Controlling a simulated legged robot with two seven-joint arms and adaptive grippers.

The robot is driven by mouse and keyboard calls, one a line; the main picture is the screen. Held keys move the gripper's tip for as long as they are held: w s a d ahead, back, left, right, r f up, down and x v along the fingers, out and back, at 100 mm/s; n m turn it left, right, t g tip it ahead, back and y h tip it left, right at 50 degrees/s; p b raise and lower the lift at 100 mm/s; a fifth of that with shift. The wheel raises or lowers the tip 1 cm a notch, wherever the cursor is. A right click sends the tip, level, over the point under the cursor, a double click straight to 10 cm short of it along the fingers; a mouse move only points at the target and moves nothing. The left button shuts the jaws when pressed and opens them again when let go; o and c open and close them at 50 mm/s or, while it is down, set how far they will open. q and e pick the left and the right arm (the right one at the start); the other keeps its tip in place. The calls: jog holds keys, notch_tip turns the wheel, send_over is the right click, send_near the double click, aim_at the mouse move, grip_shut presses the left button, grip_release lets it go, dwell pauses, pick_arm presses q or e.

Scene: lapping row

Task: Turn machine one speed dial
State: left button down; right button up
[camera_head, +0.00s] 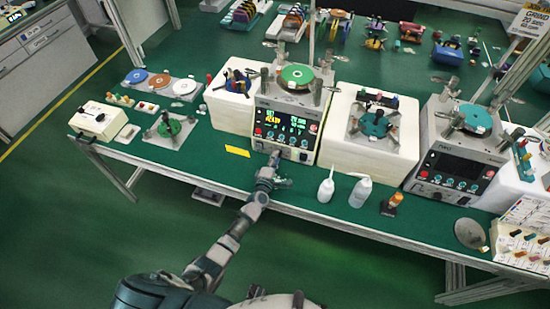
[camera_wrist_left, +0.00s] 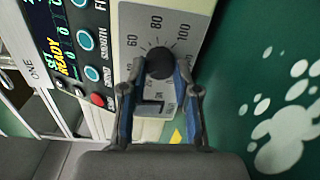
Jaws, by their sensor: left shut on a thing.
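Machine one (camera_head: 288,118) is a white lapping machine with a lit display and a green disc on top. Its lower front panel has the speed dial, hidden behind my gripper in the head view. In the left wrist view the speed dial (camera_wrist_left: 160,62) is a round black knob on a grey plate marked 60, 80 and 100. My left gripper (camera_head: 274,160) reaches the panel from the front. In the wrist view its two fingers (camera_wrist_left: 160,72) stand on either side of the knob, shut on it. My right gripper does not show.
Two white bottles (camera_head: 326,187) (camera_head: 360,191) stand on the green bench right of my arm. A yellow label (camera_head: 237,151) lies to its left. A second machine (camera_head: 458,150) stands at the right with a dark display. White blocks flank machine one.

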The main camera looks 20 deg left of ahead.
pick_arm(q)
jog(key=shift+d+f+m, duration=0.1)
jog(key=shift+f+m, duration=0.05)
jog(key=shift+m, duration=0.45)
jog(key=shift+s, duration=0.1)
jog(key=c, duration=0.9)
grip_release()
jog(key=shift+o, duration=0.2)
jog(key=shift+d, duration=0.1)
jog(key=s, duration=1.1)
jog(key=shift+s+a+r, duration=0.2)
jog(key=shift+s, duration=0.15)
